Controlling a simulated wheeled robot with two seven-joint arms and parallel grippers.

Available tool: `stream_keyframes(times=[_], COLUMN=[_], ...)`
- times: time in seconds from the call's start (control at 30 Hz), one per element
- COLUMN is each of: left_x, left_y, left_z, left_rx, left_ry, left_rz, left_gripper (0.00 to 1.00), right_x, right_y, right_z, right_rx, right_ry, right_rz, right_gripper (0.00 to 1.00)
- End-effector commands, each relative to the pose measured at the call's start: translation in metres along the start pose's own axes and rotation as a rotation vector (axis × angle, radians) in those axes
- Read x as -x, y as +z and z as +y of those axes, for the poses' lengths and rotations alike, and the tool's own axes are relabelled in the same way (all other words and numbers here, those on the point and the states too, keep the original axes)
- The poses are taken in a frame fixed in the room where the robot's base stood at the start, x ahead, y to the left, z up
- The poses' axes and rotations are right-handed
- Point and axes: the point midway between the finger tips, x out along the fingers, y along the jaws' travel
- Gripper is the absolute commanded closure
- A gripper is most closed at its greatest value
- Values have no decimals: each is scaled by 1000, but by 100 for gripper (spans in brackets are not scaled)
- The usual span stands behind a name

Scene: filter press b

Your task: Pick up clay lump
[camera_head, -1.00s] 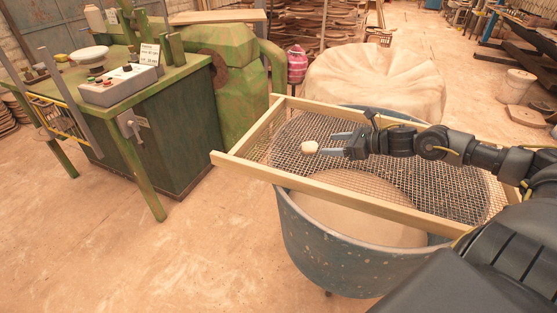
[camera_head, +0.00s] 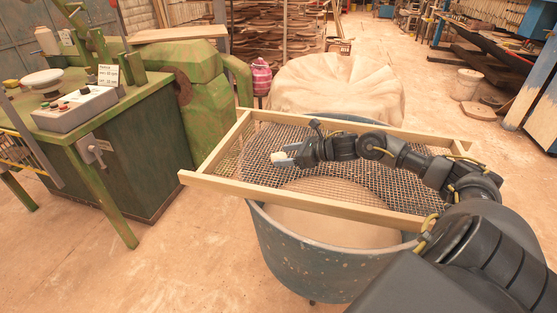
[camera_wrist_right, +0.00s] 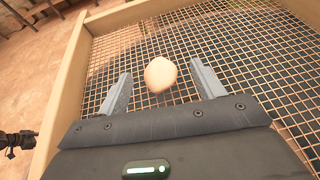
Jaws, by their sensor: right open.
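The clay lump (camera_head: 279,157) is small, pale and rounded. It is on the wire mesh of the wood-framed sieve (camera_head: 305,203). My right gripper (camera_head: 289,156) is open at the lump, pointing left in the head view. In the right wrist view the lump (camera_wrist_right: 160,74) lies between the lines of the two spread fingers, near their tips, with a gap on each side. Whether the lump is fully between the fingertips is hard to tell. A dark part at the left edge of the wrist view may be my left gripper; its jaws are unclear.
The sieve rests on a blue-grey tub (camera_head: 290,255). Its wooden rim (camera_wrist_right: 72,80) stands up around the mesh. A green machine (camera_head: 130,165) with a control box (camera_head: 75,108) is at left. A cloth-covered bulk (camera_head: 335,88) stands behind. The floor at front left is clear.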

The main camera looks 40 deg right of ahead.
Motion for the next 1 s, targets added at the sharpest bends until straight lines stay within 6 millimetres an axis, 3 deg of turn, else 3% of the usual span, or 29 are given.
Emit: stream_keyframes(times=[0.33, 0.67, 1.0], left_x=[-18, -20, -20], left_y=[17, 18, 18], left_z=[-4, -4, -4], left_rx=[-7, -8, -7], left_ry=[-6, -6, -6], left_rz=[-16, -15, -15], left_gripper=[34, 34, 34], right_x=[-45, -51, -51], right_y=[-2, -4, -4], right_z=[2, 2, 2], right_rx=[-4, -1, -1], right_ry=[0, 1, 1], right_rz=[-4, 0, 0], right_gripper=[32, 34, 78])
